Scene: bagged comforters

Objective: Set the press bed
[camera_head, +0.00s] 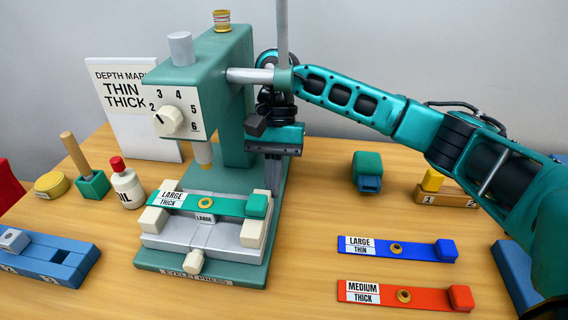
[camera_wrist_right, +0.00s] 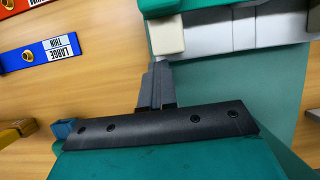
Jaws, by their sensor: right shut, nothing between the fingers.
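The teal eyelet press (camera_head: 236,120) stands left of centre. A green strip labelled LARGE THICK (camera_head: 205,204), with a brass ring, lies across the grey press bed (camera_head: 188,236) between cream blocks. A blue LARGE THIN strip (camera_head: 395,249) and a red MEDIUM THICK strip (camera_head: 405,295) lie on the table to the right; the blue one also shows in the right wrist view (camera_wrist_right: 40,52). My right gripper (camera_head: 272,172) points down behind the bed's right side, shut and empty. In the wrist view its fingers (camera_wrist_right: 158,86) are near a cream block (camera_wrist_right: 165,36). My left gripper is out of view.
A numbered dial (camera_head: 168,122) and a lever (camera_head: 283,30) are on the press. A depth sign (camera_head: 125,125), oil bottle (camera_head: 127,186) and wooden-handled tool (camera_head: 88,176) stand left. A blue slotted block (camera_head: 60,262) is front left. The table between press and strips is clear.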

